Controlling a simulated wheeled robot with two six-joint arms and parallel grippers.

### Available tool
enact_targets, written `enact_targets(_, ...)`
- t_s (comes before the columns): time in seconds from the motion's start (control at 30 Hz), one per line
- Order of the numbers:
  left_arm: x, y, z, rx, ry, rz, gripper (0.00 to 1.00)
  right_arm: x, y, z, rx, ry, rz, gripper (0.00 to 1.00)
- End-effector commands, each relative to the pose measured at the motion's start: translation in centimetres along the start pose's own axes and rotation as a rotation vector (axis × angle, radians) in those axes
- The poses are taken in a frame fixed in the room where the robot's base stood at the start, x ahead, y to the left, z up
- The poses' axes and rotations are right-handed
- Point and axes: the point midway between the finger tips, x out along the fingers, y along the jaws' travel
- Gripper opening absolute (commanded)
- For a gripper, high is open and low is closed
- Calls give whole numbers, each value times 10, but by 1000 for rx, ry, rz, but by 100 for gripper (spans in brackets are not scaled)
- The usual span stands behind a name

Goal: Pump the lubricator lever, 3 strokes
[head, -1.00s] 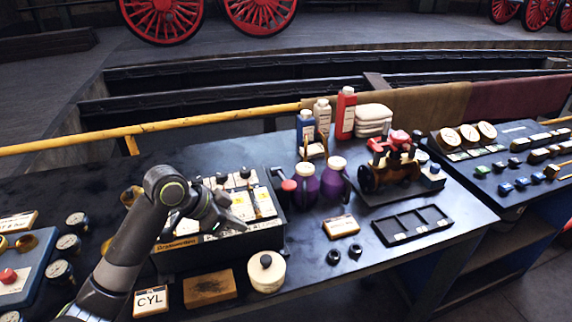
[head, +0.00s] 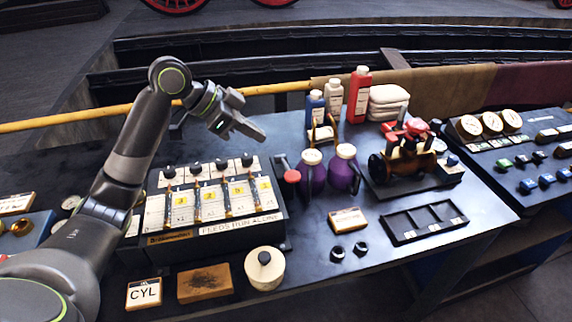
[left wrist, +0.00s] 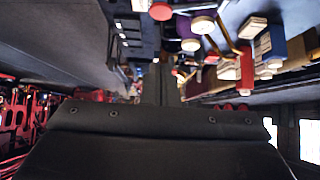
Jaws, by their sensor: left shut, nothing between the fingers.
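The lubricator (head: 215,210) is a black box on the bench with several sight glasses and black knobs on top and a strip reading "needs run alone" or similar. Its lever (head: 290,176), with a red knob, stands at the box's right side; a red knob also shows at the top of the left wrist view (left wrist: 160,11). My left gripper (head: 258,134) is shut and empty, in the air above the back right of the lubricator. It is apart from the lever, up and left of it in the head view. My right gripper is not in view.
Two purple jugs with cream lids (head: 344,172) stand just right of the lever. Behind are a blue bottle (head: 314,108), a white bottle and a red bottle (head: 358,95). A cream round tin (head: 265,268), a wooden block (head: 205,284) and a CYL card (head: 144,293) lie in front.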

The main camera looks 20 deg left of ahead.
Motion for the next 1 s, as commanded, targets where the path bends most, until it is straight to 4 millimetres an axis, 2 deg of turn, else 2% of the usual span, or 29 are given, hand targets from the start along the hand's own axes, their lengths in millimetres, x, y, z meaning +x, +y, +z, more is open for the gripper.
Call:
enact_targets(0.17, 17, 1, -1, -2, 2, 5, 0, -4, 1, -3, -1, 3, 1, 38)
enact_targets(0.67, 98, 2, -1, -4, 2, 6, 0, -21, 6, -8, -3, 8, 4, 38)
enact_targets(0.8, 113, 1, 15, -4, -2, 3, 0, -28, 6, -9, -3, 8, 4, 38)
enact_targets(1.0, 125, 1, 27, -2, -1, 1, 0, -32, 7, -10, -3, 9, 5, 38)
